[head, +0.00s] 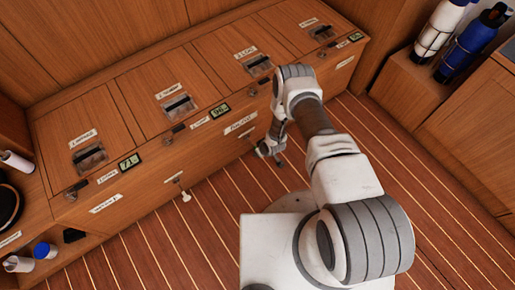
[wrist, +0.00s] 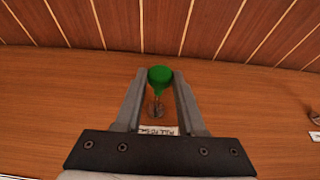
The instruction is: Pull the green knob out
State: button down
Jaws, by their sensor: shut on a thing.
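The green knob (wrist: 160,76) shows in the wrist view between the tips of my gripper (wrist: 159,82), on a metal stem (wrist: 157,108) that runs back to the wooden front. My gripper is shut on the knob, one finger on each side. In the head view my gripper (head: 270,150) is low at the front of the wooden locker bench. The green knob cannot be made out there; my gripper and arm hide it. A white label (wrist: 158,130) with partly hidden lettering is on the wood near the stem.
The wooden bench (head: 150,165) has several lids with latches and small green displays. A pale knob (head: 186,197) hangs from its front to the left. A blue bottle (head: 474,42) stands at the upper right. The striped floor (head: 145,240) is clear in front of the bench.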

jog(key=c, duration=0.5)
grip_release()
jog(key=shift+r, duration=0.1)
